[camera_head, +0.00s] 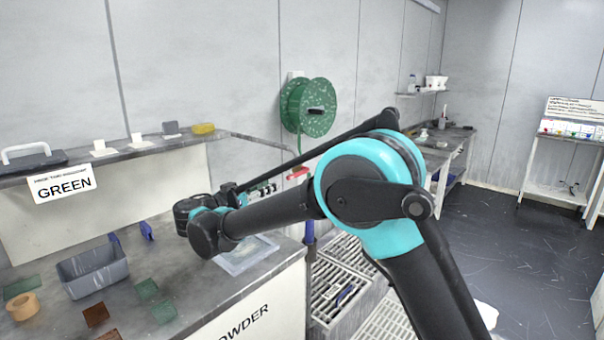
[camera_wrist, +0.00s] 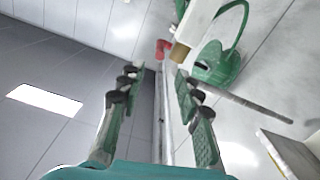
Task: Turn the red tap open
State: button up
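The red tap (camera_head: 297,173) shows just beyond the end of my arm, by the wall below the green hose reel. In the wrist view the red tap (camera_wrist: 163,48) is ahead of my fingertips, with a thin grey pipe running from it between the fingers. My gripper (camera_wrist: 157,74) is open, its two green-padded fingers well apart and nothing held. The tap appears beyond the tips, not touching them. In the head view my gripper (camera_head: 262,190) is small and partly hidden behind my arm. The tap's exact handle angle is too small to tell.
The green hose reel (camera_head: 308,107) hangs on the wall close above the tap. A bench with a grey bin (camera_head: 92,270) and coloured plates stands at left. A grated floor channel (camera_head: 336,285) lies below. Dark floor (camera_head: 500,240) at right is mostly clear.

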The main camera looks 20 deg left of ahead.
jog(key=x, duration=1.5)
jog(key=shift+w+d, duration=0.15)
jog(key=shift+w, duration=0.05)
grip_shut()
